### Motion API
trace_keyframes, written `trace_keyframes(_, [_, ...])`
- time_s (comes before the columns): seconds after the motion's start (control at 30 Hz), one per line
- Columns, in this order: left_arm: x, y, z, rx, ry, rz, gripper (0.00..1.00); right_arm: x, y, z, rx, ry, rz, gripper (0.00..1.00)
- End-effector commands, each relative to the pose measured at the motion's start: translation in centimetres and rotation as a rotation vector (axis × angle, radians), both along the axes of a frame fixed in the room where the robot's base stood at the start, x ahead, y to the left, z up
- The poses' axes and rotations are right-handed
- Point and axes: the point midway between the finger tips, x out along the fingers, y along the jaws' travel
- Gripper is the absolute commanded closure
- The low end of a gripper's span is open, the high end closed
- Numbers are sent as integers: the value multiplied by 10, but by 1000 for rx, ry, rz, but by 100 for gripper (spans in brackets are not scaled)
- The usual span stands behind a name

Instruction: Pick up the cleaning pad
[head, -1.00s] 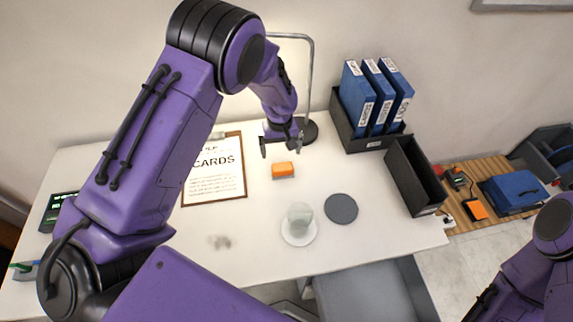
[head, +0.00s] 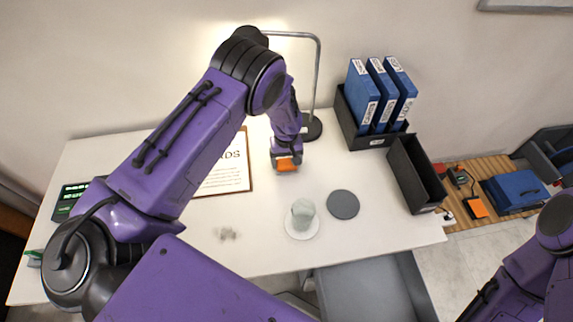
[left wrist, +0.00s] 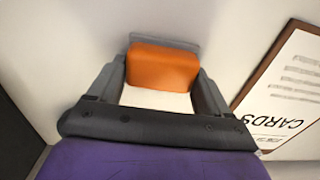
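The cleaning pad is an orange block with a grey part along one side. In the head view the cleaning pad (head: 288,166) is on the white table beside the clipboard, partly covered by my gripper. In the left wrist view the cleaning pad (left wrist: 163,67) is between the two grey fingers. My left gripper (head: 287,160) is low over the pad, with one finger on each side. In the left wrist view the left gripper (left wrist: 162,75) shows no clear gap between fingers and pad, so it appears shut on it. My right gripper is out of view; only its arm shows.
The clipboard (head: 228,176) lies left of the pad. A lamp stand (head: 312,127) is close behind at right. A cup (head: 303,212) on a white saucer and a dark round coaster (head: 343,204) are in front. Blue binders (head: 362,95) and an empty black bin (head: 416,175) stand right.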

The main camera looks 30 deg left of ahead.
Motion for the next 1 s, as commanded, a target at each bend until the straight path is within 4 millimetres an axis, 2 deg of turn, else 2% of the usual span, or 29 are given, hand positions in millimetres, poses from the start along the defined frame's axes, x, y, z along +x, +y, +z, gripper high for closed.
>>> trace_keyframes(0.27, [1,0,6,0,-1,0,56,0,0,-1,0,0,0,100])
trace_keyframes(0.43, [1,0,33,1,-4,-1,56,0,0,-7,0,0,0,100])
trace_keyframes(0.67, [-52,-1,93,0,-5,-1,56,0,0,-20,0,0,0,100])
trace_keyframes(0.8, [-94,-2,109,0,-4,1,56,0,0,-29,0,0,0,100])
trace_keyframes(1.0, [-130,-3,126,0,-3,0,56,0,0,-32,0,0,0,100])
